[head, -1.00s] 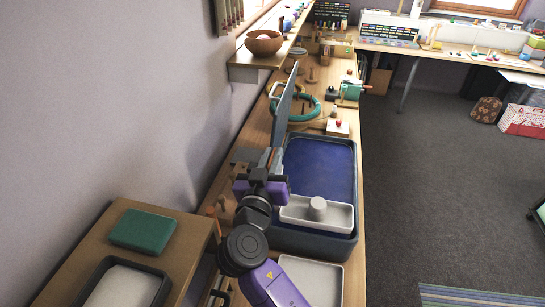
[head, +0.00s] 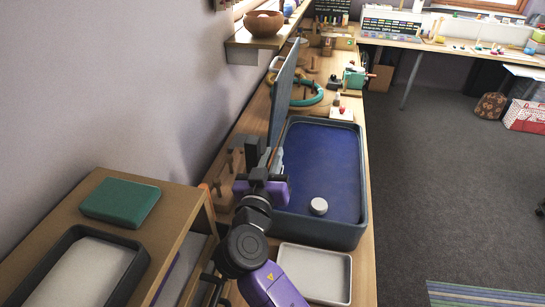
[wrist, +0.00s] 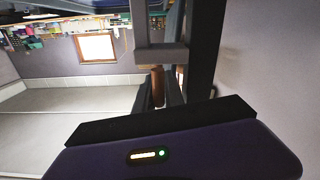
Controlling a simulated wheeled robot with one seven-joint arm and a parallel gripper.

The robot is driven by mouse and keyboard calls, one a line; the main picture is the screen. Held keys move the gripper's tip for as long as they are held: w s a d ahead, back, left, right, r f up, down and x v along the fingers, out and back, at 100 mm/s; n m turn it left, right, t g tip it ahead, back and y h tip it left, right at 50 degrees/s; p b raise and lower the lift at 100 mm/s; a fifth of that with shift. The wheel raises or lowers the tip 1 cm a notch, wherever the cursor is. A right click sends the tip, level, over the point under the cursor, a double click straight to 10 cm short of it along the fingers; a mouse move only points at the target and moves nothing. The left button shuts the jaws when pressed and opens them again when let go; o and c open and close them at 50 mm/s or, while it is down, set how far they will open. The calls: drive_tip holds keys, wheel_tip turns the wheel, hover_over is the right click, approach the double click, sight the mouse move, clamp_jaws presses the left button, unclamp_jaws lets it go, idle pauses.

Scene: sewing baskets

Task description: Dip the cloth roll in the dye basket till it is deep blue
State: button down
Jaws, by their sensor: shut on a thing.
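The dye basket (head: 365,215) is a dark blue-grey rectangular tub on the bench, with deep blue inside. A pale round cylinder (head: 318,206) shows in its near part; I cannot tell whether it is the cloth roll. My gripper (head: 262,160) is left of the tub, above its left side in the picture. It is shut on a brown cylindrical piece (wrist: 157,80) between the fingers, seen in the wrist view. A tall thin blue panel (head: 283,92) stands just beyond my gripper; whether it joins the held piece is unclear.
A white tray (head: 345,285) lies in front of the tub. A shelf (head: 238,45) with a bowl (head: 258,23) projects from the wall.

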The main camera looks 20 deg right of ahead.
drive_tip(key=c, duration=1.5)
unclamp_jaws()
drive_tip(key=shift+s+d, duration=0.1)
drive_tip(key=shift+d, duration=0.15)
drive_tip(key=shift+a, duration=0.1)
drive_tip(key=shift+a+r, duration=0.1)
drive_tip(key=shift+a, duration=0.05)
drive_tip(key=shift+r, duration=0.15)
